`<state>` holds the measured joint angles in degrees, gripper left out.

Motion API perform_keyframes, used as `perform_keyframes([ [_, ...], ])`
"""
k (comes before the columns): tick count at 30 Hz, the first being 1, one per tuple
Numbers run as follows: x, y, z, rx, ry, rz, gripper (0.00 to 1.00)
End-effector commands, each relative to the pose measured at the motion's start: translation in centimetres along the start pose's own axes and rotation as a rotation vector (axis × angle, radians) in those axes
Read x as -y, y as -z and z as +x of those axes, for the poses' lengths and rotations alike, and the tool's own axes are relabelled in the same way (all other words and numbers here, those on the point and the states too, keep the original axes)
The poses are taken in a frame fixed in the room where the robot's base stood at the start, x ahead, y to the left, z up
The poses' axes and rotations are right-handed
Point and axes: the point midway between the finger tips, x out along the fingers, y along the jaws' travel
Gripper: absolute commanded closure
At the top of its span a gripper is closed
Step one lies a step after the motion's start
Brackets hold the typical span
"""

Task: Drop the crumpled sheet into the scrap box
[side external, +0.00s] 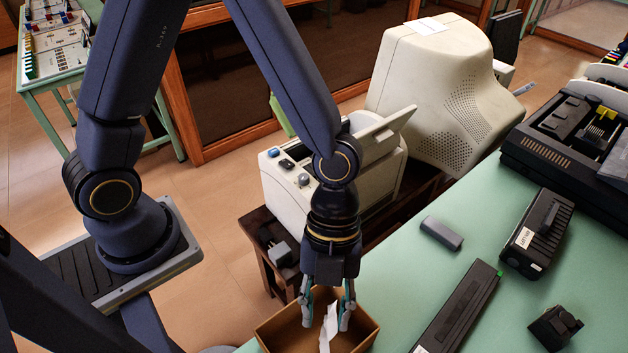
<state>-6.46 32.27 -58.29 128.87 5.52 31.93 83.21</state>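My gripper (326,318) points down over the open brown cardboard scrap box (284,334) at the bottom of the side external view. Its two fingers are spread apart, with their tips at about the height of the box's rim. The crumpled white sheet (328,328) shows between and just below the fingers, within the outline of the box. A gap shows between the sheet and the left finger; the right finger is close to the sheet, and I cannot tell if they touch. I cannot tell whether the sheet rests on the box floor. The box's near side is cut off by the picture's edge.
The box stands at the left edge of the green table (400,273). A long black bar (457,312), a small grey block (441,233) and black devices (537,235) lie to its right. A cream machine (300,205) and a cream monitor (430,90) stand behind.

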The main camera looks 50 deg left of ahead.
Motion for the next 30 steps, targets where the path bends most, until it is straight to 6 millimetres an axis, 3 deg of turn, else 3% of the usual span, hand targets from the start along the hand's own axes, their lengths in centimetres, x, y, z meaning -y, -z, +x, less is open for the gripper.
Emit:
perform_keyframes([
  [6, 0.0, 0.0, -0.1, 0.000, 0.001, 0.000, 0.62],
  [10, 0.1, -0.1, -1.2, 0.002, 0.005, -0.003, 0.62],
  [21, 0.1, -0.1, -8.8, 0.003, 0.006, -0.004, 0.62],
  [30, 0.0, 0.0, -11.9, 0.001, 0.001, -0.001, 0.62],
])
